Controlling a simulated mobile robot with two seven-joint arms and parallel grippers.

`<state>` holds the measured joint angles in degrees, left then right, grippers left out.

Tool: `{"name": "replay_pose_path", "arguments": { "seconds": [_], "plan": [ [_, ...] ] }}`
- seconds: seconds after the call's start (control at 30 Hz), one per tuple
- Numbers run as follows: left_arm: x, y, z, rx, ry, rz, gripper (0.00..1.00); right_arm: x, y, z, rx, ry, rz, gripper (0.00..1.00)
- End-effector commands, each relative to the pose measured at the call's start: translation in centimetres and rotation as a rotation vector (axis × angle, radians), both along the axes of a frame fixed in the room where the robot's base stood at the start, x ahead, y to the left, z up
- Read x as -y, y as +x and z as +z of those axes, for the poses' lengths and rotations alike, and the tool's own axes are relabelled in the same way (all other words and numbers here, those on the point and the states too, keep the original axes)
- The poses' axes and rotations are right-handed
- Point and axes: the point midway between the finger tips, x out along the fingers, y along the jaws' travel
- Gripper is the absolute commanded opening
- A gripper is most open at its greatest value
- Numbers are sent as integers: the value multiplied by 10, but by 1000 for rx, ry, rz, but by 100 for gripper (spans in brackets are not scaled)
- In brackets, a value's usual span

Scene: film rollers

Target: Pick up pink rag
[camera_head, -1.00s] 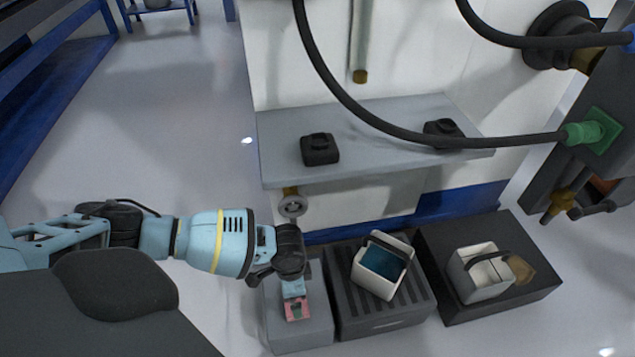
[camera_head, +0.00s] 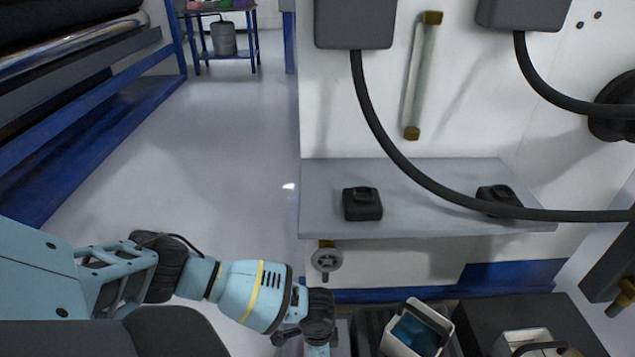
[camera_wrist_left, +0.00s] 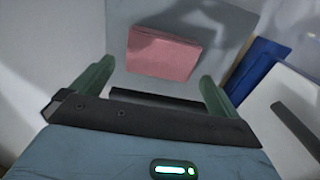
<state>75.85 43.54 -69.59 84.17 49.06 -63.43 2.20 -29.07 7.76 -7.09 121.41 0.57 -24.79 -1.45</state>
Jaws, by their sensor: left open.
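The pink rag (camera_wrist_left: 162,54) lies as a folded, roughly rectangular piece on a grey surface in the left wrist view. My left gripper (camera_wrist_left: 157,78) is open, with its two green fingers on either side of the view and the rag ahead between them. The fingers do not appear to touch the rag. In the head view my left gripper (camera_head: 318,347) reaches down at the bottom edge, and its fingertips and the rag are cut off there. My right gripper is not in view.
A grey shelf (camera_head: 430,185) with two black devices juts from the white machine just beyond my left arm. A round metal fitting (camera_head: 326,259) hangs below it. A white bin (camera_head: 414,327) stands right of the gripper. Open floor (camera_head: 220,150) lies to the left.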

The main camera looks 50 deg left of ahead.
Motion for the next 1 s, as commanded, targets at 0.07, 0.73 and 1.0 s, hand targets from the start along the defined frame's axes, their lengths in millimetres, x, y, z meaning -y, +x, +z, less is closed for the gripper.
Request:
{"name": "replay_pose_path", "arguments": {
  "seconds": [0.07,0.73,1.0],
  "plan": [
    [-2,-1,-15,-3,1,0,100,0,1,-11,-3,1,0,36],
    [-3,-2,-37,-1,0,0,71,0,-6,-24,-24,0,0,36],
    [-3,-2,-37,-1,0,0,64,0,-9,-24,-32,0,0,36]
  ]
}}
